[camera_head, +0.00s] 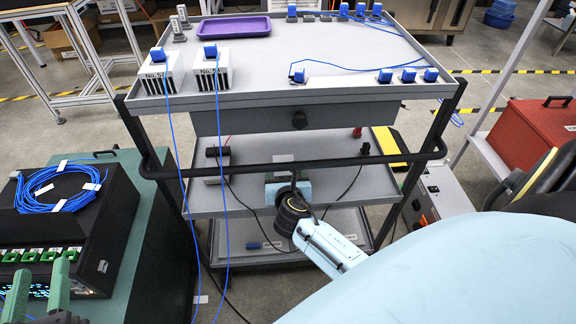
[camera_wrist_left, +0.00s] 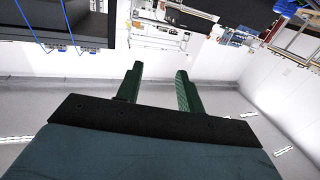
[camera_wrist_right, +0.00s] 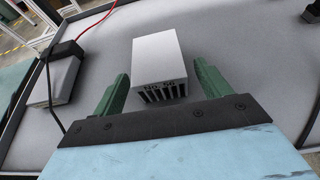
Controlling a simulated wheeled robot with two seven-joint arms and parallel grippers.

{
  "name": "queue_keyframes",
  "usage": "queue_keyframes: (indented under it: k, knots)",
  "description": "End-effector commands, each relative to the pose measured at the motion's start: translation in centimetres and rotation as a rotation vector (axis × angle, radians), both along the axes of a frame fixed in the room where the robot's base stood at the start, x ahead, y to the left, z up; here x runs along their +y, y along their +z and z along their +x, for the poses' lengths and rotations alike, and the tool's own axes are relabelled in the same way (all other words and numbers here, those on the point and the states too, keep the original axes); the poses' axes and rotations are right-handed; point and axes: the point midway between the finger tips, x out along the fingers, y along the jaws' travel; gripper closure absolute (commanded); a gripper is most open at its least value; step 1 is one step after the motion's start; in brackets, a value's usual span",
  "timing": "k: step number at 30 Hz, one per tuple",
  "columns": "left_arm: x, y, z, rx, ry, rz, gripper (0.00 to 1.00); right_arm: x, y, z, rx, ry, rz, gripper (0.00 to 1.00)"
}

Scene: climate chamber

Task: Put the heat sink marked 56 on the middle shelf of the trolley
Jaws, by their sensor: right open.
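In the right wrist view a pale heat sink (camera_wrist_right: 158,62) stands on the trolley's middle shelf (camera_wrist_right: 215,35); its label seems to read No. 56, though small. My right gripper (camera_wrist_right: 155,85) is open, its green fingers apart at either side of the heat sink's near, finned end, with gaps showing. In the head view my right arm reaches to the middle shelf (camera_head: 335,186), and its fingers are hidden there. My left gripper (camera_head: 38,285) is at the lower left of the head view; the left wrist view shows its fingers (camera_wrist_left: 157,85) apart and empty.
On the trolley's top shelf (camera_head: 270,70) stand two labelled heat sinks (camera_head: 158,75) (camera_head: 212,72), a purple tray (camera_head: 234,27) and blue-plugged cables. A dark handrail (camera_head: 300,165) crosses before the middle shelf. A small box with a black cable (camera_wrist_right: 55,80) lies left of the heat sink.

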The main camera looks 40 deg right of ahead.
Motion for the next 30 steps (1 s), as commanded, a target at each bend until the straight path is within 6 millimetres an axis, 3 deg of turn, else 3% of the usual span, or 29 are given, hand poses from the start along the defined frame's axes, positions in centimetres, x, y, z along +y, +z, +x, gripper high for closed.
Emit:
queue_keyframes:
  k: [8, 18, 30]
  knots:
    - [1.3, -4.6, -1.0, 0.287, 0.022, 0.084, 0.62, 1.4, 1.2, -2.2, 0.000, 0.002, 0.001, 0.24]
    - [3.3, -9.7, -4.3, 0.640, 0.049, 0.178, 0.62, 3.1, 2.6, -4.9, -0.001, 0.001, 0.001, 0.24]
    - [5.2, -12.8, -8.6, 0.932, 0.074, 0.246, 0.62, 4.6, 3.7, -7.3, 0.000, 0.001, 0.000, 0.24]
